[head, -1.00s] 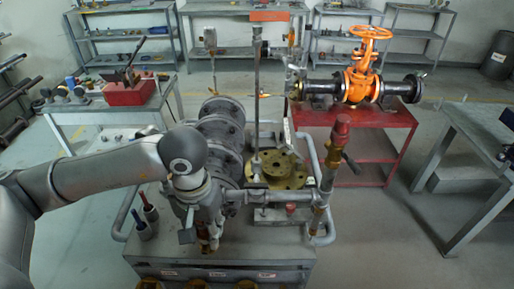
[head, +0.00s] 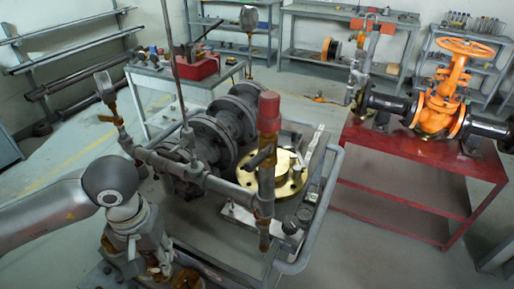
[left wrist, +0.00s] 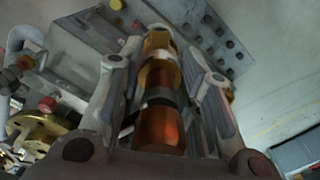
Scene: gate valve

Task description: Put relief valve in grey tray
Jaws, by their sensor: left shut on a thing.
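My left gripper (head: 150,262) is low at the left of the head view, pointing down beside the pipework cart. In the left wrist view its two fingers (left wrist: 160,95) are closed around a copper and brass cylinder (left wrist: 160,110) with a grey band, which looks like the relief valve. In the head view the arm and gripper hide most of it; a brownish bit (head: 158,268) shows at the fingertips. I cannot pick out a grey tray for certain. My right gripper is not in view.
The pipework has a red-capped post (head: 268,112), a brass flange (head: 290,178) and a grey flanged pipe (head: 215,135). A red table (head: 400,165) bears an orange gate valve (head: 440,100). A bench with a red toolbox (head: 195,68) stands behind. Open floor lies at left.

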